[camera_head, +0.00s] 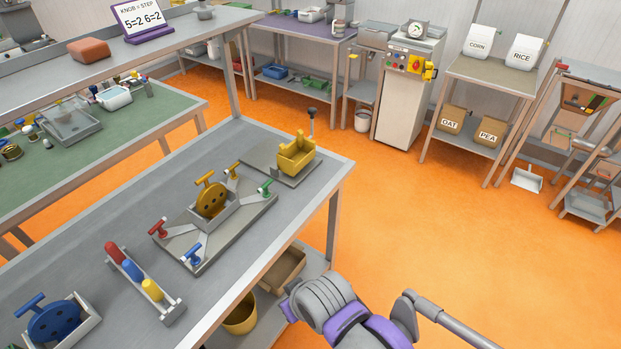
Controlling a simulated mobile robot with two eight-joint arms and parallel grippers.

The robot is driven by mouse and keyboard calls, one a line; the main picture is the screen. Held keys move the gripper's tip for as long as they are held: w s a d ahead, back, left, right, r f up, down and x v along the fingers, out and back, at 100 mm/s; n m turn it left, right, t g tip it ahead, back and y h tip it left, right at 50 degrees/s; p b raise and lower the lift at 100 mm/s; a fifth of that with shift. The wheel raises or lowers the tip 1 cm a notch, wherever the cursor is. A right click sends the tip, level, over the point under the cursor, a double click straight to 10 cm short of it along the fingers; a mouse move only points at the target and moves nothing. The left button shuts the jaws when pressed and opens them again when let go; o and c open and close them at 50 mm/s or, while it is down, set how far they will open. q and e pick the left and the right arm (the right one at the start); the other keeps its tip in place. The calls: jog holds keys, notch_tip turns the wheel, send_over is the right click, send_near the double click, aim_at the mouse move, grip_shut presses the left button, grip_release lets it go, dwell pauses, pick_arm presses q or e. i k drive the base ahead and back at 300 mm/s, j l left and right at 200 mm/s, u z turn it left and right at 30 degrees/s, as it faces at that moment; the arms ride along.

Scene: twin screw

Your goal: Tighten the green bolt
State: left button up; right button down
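The green bolt (265,187) has a T-shaped head and stands at the right corner of a grey fixture plate (243,222) on the grey workbench. A red bolt (158,228), a blue bolt (193,254) and a yellow bolt (234,170) stand near the other corners. A yellow disc with a T-handle (211,200) stands in a holder at the plate's middle. How far each bolt is screwed in cannot be told. A purple and grey part of my arm (340,310) shows at the bottom, beyond the bench's front edge. No gripper fingers are visible, and nothing touches the green bolt.
A yellow cradle (296,155) on a grey plate stands behind the fixture. A rack with red, blue and yellow handles (133,270) and a blue disc in a tray (53,322) stand nearer. A purple sign (142,19) reads "KNOB = STEP 5=2 6=2". Orange floor lies open right.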

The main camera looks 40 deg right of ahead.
aim_at(266, 194)
jog(key=i+l+z, duration=0.15)
jog(key=z, duration=0.75)
jog(key=u, duration=0.15)
